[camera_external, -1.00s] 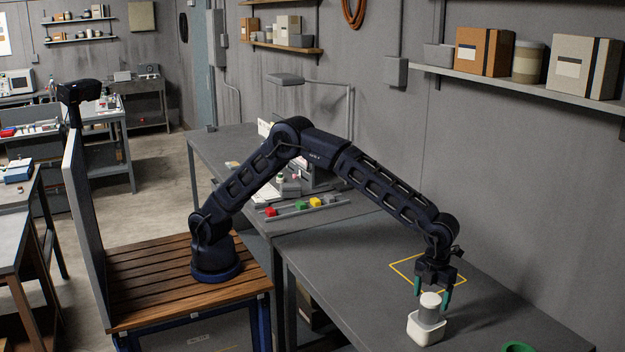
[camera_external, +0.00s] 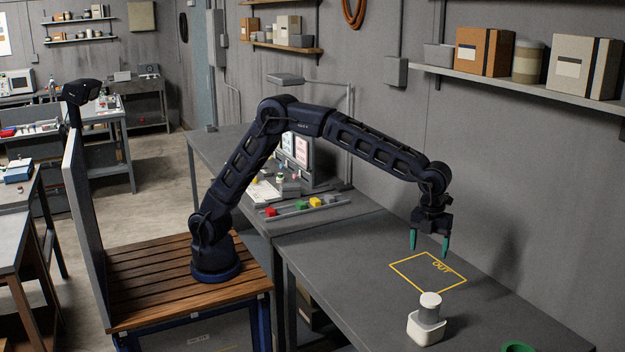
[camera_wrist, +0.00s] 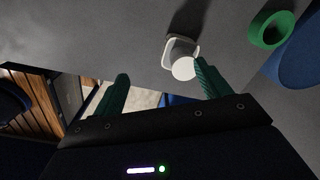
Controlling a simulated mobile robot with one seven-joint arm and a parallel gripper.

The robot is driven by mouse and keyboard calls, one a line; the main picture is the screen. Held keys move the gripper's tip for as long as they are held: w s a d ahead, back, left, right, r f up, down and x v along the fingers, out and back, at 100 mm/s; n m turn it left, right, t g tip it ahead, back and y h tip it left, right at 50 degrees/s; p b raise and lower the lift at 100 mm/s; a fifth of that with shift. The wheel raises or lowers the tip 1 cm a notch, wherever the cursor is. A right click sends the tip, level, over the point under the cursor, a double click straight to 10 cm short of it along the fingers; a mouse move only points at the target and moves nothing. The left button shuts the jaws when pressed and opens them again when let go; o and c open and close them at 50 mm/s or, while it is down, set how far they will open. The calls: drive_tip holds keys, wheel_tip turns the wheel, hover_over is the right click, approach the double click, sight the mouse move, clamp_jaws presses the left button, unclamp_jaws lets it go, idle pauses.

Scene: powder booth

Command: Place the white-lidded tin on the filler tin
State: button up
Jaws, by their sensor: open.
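A grey tin (camera_external: 430,314) with a white lid (camera_external: 430,299) stands upright in or on a white, rounded square holder (camera_external: 424,332) near the front of the table. The wrist view also shows the white lid (camera_wrist: 183,69) and the white holder (camera_wrist: 174,44). I cannot tell whether a separate filler tin is under or part of this stack. My gripper (camera_external: 429,245) is open and empty, pointing down above and behind the stack, clear of it. In the wrist view the lid shows beside one green fingertip.
A yellow outlined square marked OUT (camera_external: 428,272) lies empty on the table behind the stack. A green ring (camera_external: 518,347) lies at the front right. Coloured blocks (camera_external: 300,205) sit on a rail on the far bench. A wall shelf (camera_external: 520,84) holds boxes.

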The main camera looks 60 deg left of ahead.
drive_tip(key=w+a+r+n, duration=0.2)
drive_tip(key=a+r+n, duration=0.25)
drive_tip(key=a, duration=0.55)
drive_tip(key=w+a+r+n, duration=0.25)
drive_tip(key=a+r, duration=0.25)
drive_tip(key=a, duration=0.6)
drive_tip(key=s+a+r+n+t, duration=0.15)
drive_tip(key=a+n, duration=0.25)
drive_tip(key=a, duration=0.5)
drive_tip(key=s+a+r+n, duration=0.2)
drive_tip(key=s+a+n, duration=0.1)
drive_tip(key=a, duration=0.6)
drive_tip(key=s+a+n+t, duration=0.2)
drive_tip(key=s+a+n, duration=0.6)
drive_tip(key=a, duration=0.7)
drive_tip(key=s+a+f+n, duration=0.4)
drive_tip(key=s+a, duration=0.1)
drive_tip(key=s, duration=0.2)
drive_tip(key=s+a+f+n, duration=0.3)
drive_tip(key=s+a, duration=0.3)
drive_tip(key=s, duration=0.2)
drive_tip(key=shift+s+a+f+n+t, duration=0.2)
drive_tip(key=shift+f+n+t, duration=0.2)
drive_tip(key=shift+n, duration=0.3)
